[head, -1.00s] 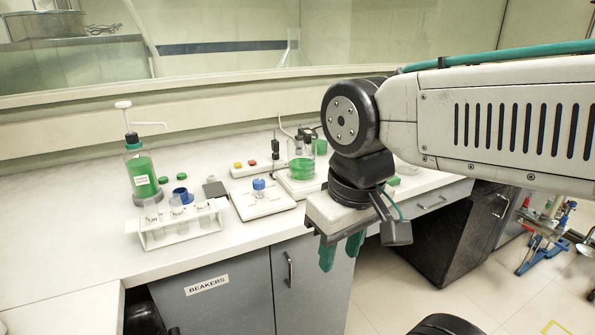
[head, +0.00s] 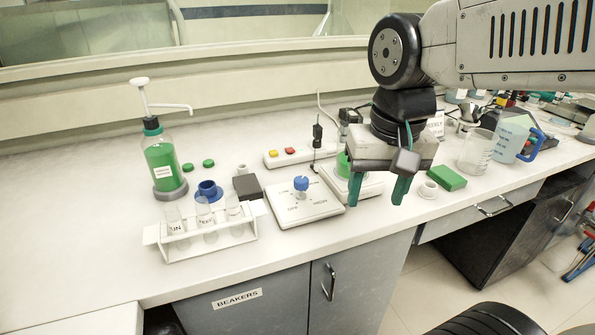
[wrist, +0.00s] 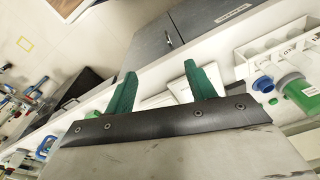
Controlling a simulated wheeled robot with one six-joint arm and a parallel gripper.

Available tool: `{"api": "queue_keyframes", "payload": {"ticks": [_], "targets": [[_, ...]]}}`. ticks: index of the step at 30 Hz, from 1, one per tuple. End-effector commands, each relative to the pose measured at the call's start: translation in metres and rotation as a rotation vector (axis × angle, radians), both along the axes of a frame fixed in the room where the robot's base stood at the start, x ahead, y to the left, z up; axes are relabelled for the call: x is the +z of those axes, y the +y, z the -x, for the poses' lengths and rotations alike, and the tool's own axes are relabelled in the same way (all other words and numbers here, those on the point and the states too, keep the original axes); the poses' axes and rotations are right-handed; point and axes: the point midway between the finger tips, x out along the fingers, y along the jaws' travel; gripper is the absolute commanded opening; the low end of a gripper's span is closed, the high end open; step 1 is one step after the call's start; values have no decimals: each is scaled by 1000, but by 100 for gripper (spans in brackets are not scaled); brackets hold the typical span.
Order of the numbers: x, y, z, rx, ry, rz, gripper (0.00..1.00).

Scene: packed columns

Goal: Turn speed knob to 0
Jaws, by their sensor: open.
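A blue knob (head: 301,184) stands on a flat white panel (head: 318,208) on the bench. Small dark lettering is printed on the panel; I cannot read it or the knob's setting. My gripper (head: 376,204) has two green fingers, spread apart with nothing between them. It hangs to the right of the panel, near the bench's front edge, apart from the knob. In the wrist view the open fingers (wrist: 160,80) show with a white panel (wrist: 182,90) beyond them. I cannot make out the knob there.
A test-tube rack (head: 208,242) stands left of the panel, with a dark block (head: 247,187) behind it. A green-liquid beaker (head: 343,165) is partly hidden by my gripper. A strip with red and yellow buttons (head: 294,155) lies behind. A green box (head: 447,178) sits right.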

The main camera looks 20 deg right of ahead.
Motion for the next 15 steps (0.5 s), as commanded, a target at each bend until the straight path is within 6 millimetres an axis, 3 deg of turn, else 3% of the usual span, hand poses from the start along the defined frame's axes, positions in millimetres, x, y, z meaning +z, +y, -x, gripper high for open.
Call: {"api": "queue_keyframes", "payload": {"ticks": [1, 5, 9, 15], "targets": [[2, 1, -24, -104, 16, -9, 55], [3, 4, -85, -417, 39, -31, 55], [-8, 11, -151, -744, 58, -47, 55], [-35, 21, -218, -1095, 76, -56, 55]]}}
